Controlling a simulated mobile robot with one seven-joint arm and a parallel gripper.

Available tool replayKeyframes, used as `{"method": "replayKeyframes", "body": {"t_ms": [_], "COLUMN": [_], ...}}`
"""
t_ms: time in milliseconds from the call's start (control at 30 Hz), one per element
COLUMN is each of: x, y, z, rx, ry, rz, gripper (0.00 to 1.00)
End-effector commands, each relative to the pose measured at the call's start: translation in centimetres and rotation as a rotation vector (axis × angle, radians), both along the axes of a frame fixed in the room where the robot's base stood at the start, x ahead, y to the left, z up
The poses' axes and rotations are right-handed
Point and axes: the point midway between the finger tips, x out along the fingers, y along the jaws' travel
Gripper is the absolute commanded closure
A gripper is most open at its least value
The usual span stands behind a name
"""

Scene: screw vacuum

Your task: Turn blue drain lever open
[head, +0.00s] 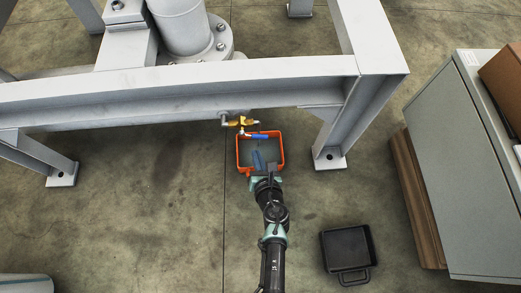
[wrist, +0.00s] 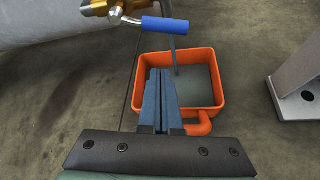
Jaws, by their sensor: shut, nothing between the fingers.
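The blue drain lever (head: 258,136) sticks out to the right from a brass valve (head: 239,121) under the frame's beam. In the wrist view the blue lever sleeve (wrist: 165,25) lies across the top, on a metal stem from the brass fitting (wrist: 104,6). My gripper (head: 257,157) is over the orange bin (head: 239,158), in front of the lever. In the wrist view my gripper's blue fingers (wrist: 161,72) are together and empty. Their tips appear below the lever and apart from it. The valve's far side is hidden.
A thin grey vertical column (wrist: 173,55) reaches down into the bin; pipe or liquid, I cannot tell. The grey steel frame (head: 180,85) spans above, with a foot (head: 330,161) at right. A black tray (head: 347,250) and grey cabinet (head: 465,170) stand right. Floor at left is clear.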

Motion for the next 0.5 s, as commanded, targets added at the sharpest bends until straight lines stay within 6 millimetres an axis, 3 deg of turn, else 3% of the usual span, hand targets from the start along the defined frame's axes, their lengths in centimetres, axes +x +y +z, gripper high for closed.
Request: {"method": "replayKeyframes", "body": {"t_ms": [33, 200, 500], "x": [-1.4, -4.5, -7.2], "y": [-0.3, -0.8, -1.3], "z": [1.8, 3.4, 4.5], "rx": [-0.001, 0.0, -0.001], "ry": [0.003, 0.003, 0.0], "rz": [-0.002, -0.002, -0.002], "gripper": [1.0, 1.0, 1.0]}}
